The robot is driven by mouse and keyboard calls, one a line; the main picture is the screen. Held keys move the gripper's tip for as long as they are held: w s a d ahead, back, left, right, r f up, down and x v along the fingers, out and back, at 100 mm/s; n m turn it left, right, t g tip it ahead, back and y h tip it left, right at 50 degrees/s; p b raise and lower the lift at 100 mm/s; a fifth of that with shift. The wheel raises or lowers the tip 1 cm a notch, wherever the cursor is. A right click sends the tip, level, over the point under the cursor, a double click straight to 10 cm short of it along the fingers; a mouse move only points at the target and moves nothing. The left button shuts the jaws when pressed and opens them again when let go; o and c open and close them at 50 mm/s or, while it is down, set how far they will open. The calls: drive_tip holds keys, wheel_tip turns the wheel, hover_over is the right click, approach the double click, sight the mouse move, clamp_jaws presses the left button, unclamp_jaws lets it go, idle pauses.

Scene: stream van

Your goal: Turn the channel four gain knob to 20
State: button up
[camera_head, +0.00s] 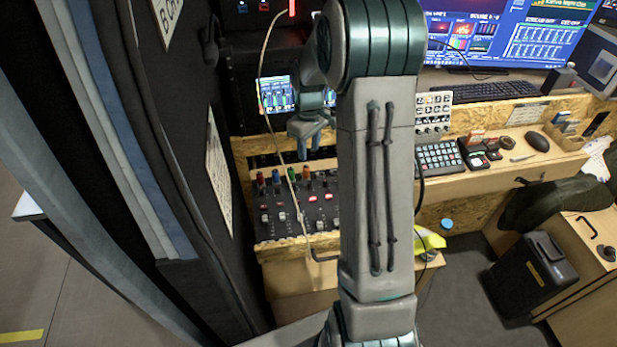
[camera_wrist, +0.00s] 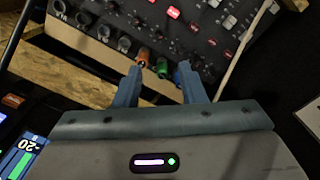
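The audio mixer (camera_head: 295,212) is a dark panel in a wooden desk, with a row of coloured knobs or plugs along its far edge. The wrist view shows its panel (camera_wrist: 215,48) turned about. My gripper (camera_head: 311,143) is above the far edge of the mixer. In the wrist view my gripper (camera_wrist: 160,70) is open, its two blue-grey fingers apart. I cannot tell which is channel four, nor whether a finger touches one. Their markings are unreadable.
A small level screen (camera_head: 277,95) stands behind the mixer; its corner in the wrist view (camera_wrist: 22,158) shows a green bar and "20". A thin pale cable (camera_head: 259,65) runs down past the mixer. A black wall panel (camera_head: 160,120) is close on the left.

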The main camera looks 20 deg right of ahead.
sight(309, 182)
wheel_tip(309, 182, down, 14)
drive_tip(key=shift+w+d+f+p, duration=0.1)
drive_tip(key=shift+p, duration=0.9)
drive_tip(key=shift+c, duration=0.4)
clamp_jaws()
